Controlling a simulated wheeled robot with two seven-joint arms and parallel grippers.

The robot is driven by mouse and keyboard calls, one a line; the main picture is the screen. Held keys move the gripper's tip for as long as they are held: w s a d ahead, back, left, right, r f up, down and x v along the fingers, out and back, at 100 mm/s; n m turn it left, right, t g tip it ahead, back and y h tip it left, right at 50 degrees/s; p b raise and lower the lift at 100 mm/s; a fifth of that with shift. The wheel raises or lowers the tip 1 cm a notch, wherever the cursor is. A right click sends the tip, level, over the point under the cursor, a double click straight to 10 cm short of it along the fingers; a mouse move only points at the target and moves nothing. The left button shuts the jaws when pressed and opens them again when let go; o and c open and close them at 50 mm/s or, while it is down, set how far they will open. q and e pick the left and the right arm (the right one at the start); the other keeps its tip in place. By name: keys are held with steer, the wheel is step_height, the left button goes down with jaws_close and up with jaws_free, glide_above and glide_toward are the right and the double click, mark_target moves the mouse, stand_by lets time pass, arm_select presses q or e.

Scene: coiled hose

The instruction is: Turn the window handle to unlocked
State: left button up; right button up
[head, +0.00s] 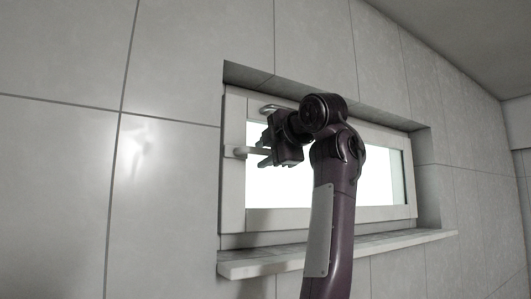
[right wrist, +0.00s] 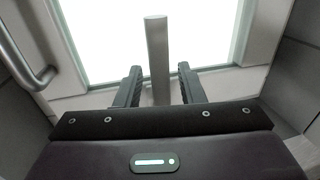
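The window handle (head: 247,153) is a pale grey lever on the left side of the window frame. It lies about level in the head view, pointing right towards the glass. In the right wrist view the handle (right wrist: 157,55) is a straight bar that stands between the two fingers. My right gripper (head: 264,156) is at the handle's free end. In the right wrist view my right gripper (right wrist: 160,88) is open, with a finger on each side of the bar and a gap to both. My left gripper is in neither view.
A bent metal bar (head: 268,108) sits on the upper left of the frame; it also shows in the right wrist view (right wrist: 28,58). The window (head: 234,200) is set into a tiled wall recess. A sill (head: 250,268) juts out below. The tiled wall to the left is clear.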

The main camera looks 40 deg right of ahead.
steer(key=d+b+v, duration=0.1)
steer(key=b+v, duration=0.2)
steer(key=v, duration=0.4)
steer(key=shift+s+a+b, duration=0.35)
steer(key=shift+a+b, duration=0.05)
steer(key=shift+a, duration=0.1)
steer(key=shift+r, duration=0.15)
